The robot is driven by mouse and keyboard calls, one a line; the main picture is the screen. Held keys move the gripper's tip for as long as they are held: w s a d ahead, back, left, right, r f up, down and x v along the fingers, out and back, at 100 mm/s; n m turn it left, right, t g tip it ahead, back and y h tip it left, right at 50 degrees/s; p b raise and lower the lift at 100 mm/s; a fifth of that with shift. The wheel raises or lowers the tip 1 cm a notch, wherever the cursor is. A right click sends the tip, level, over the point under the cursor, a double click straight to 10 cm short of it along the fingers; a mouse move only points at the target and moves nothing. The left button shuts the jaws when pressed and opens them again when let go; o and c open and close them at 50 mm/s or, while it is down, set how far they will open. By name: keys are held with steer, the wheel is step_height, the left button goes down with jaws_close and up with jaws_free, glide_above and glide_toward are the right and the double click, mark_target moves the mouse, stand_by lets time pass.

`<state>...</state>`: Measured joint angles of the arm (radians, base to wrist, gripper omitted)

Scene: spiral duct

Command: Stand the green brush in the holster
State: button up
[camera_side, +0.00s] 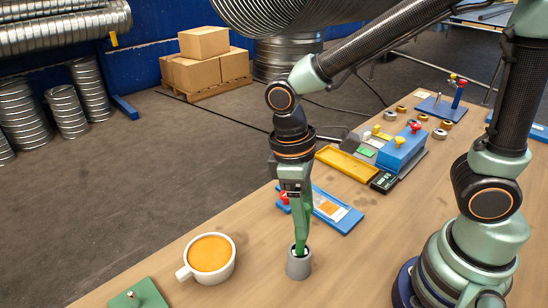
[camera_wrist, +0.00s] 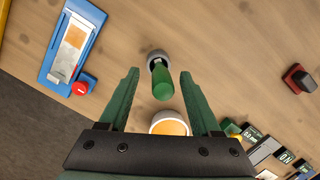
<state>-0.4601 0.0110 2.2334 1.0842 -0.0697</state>
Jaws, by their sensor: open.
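The green brush (camera_wrist: 162,84) stands in the grey holster (camera_side: 299,265), on the wooden table near the front edge. In the wrist view the grey rim of the holster (camera_wrist: 154,54) shows around the brush's far end, and the brush appears to lean slightly. My gripper (camera_side: 301,238) is directly above the holster, pointing down. In the wrist view my gripper (camera_wrist: 159,73) has its two green fingers spread apart, one on each side of the brush, with gaps between. In the side view the fingers hide most of the brush.
A white mug with orange contents (camera_side: 210,258) stands left of the holster. A green base with a metal peg (camera_side: 138,296) is at the front left. A blue tray (camera_side: 335,212) with a red knob lies behind the holster.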

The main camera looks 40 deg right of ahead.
step_height(320, 180, up, 12)
steer(key=w+a, duration=0.1)
steer(key=w, duration=0.1)
steer(key=shift+f, duration=0.1)
stand_by(0.6)
steer(key=w+d+m+t+y, duration=0.1)
steer(key=d+m+t, duration=0.5)
steer(key=d, duration=0.7)
steer(key=shift+w+d+f+t, duration=0.15)
steer(key=shift+w+f+t, duration=0.25)
steer(key=shift+t, duration=0.4)
steer(key=shift+s, duration=0.1)
